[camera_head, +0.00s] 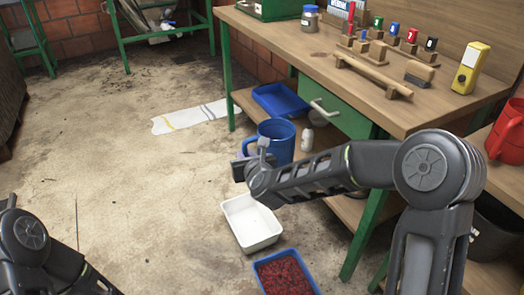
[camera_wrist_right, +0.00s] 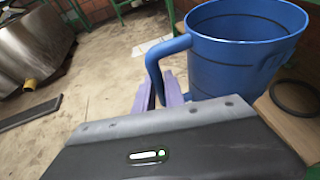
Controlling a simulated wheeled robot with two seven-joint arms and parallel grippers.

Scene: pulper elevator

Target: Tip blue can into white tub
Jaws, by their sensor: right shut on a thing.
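The blue can (camera_head: 281,143) has a side handle and looks upright, beside the bench's lower shelf and beyond the white tub. In the right wrist view the can (camera_wrist_right: 240,60) fills the upper right, its handle (camera_wrist_right: 153,68) toward the jaws. My right gripper (camera_head: 242,160) is shut on the handle; its purple fingers (camera_wrist_right: 161,93) show around the handle's lower part. The can's contents are hidden. The white tub (camera_head: 243,241) stands on the floor in front, below my right forearm, and its visible inside looks empty. My left arm shows at lower left; its gripper is out of view.
A blue tray of red berries (camera_head: 259,269) lies close to the tub. The wooden bench (camera_head: 322,62) with a green drawer (camera_head: 338,108) stands at right. An empty blue tray (camera_head: 279,100) and small white bottle (camera_head: 307,139) are under it.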

